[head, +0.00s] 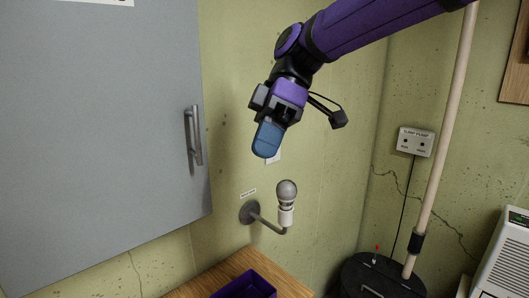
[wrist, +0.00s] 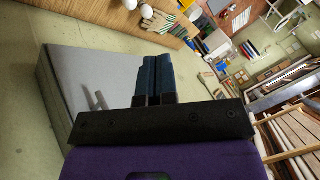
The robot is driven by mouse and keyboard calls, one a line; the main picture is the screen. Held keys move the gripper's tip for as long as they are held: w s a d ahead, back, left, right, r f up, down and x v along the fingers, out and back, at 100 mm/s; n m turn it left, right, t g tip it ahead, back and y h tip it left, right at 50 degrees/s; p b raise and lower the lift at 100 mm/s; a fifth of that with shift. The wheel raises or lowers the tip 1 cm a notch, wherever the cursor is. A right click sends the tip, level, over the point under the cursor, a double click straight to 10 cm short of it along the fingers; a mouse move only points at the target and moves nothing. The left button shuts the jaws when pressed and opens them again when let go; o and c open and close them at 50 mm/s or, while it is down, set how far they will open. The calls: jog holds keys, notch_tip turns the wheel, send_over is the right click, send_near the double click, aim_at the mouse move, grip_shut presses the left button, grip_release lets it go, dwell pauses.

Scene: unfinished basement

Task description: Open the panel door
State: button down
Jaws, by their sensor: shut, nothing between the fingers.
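The grey panel door (head: 95,140) fills the left of the head view, upright on the greenish wall. Its metal bar handle (head: 194,135) is vertical, near the door's right edge. I see no gap along that edge. My gripper (head: 266,140) is shut and empty, in the air to the right of the handle and apart from it, its blue fingers pointing down. In the wrist view, the blue fingers (wrist: 155,80) lie side by side. The grey door (wrist: 85,75) and its handle (wrist: 98,99) show to their left. The fingers touch nothing that I can see.
A bulb on a wall bracket (head: 286,192) stands out below my gripper. A wooden surface (head: 205,285) with a purple bin (head: 245,287) is below. A lidded black pit with a pale pipe (head: 450,130) and a sump pump box (head: 415,142) are at right.

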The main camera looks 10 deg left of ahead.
jog(key=s+a+f, duration=0.1)
jog(key=s+f, duration=0.5)
jog(key=s, duration=0.2)
jog(key=shift+a, duration=0.25)
jog(key=shift+f, duration=0.1)
dwell(1.4)
